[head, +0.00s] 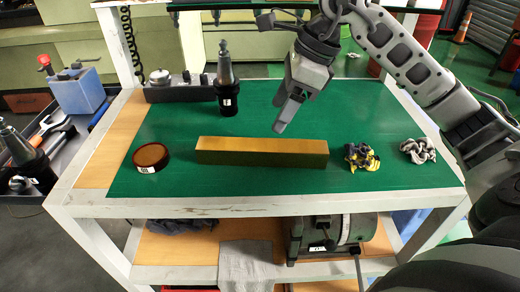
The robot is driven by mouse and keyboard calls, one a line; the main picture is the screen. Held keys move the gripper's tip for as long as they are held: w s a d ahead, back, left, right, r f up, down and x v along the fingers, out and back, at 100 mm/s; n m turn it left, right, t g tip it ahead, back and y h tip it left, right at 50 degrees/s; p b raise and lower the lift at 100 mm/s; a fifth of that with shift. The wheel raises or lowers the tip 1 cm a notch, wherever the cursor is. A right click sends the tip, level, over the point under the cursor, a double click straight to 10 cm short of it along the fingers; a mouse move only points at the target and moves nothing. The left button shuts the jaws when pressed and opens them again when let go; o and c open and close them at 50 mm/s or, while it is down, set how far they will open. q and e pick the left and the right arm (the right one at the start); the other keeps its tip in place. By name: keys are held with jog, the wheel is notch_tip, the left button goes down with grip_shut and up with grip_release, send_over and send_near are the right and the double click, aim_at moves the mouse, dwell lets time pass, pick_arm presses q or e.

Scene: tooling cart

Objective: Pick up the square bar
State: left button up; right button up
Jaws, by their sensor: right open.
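The square bar (262,152) is a long brass-coloured block. It lies flat on the green mat (180,120) near the front of the cart top, with its long side running left to right. My right gripper (279,115) is above and behind the bar, with its fingers pointing down and slightly left. It is open, holds nothing, and looks apart from the bar. My left gripper does not show.
A round brown-topped tin (151,157) sits left of the bar. A yellow and dark crumpled item (361,157) and a grey crumpled cloth (418,150) lie to the right. A black tool holder (227,85) stands behind. The mat's back right is mostly clear.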

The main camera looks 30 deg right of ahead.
aim_at(262, 144)
jog(key=x, duration=0.4)
jog(key=shift+s+x, duration=0.15)
jog(key=shift+x, duration=1.3)
jog(key=shift+s+x, duration=0.15)
jog(key=shift+x, duration=1.3)
jog(key=shift+a, duration=0.1)
grip_shut()
jog(key=shift+r+p, duration=0.15)
jog(key=shift+p, duration=0.15)
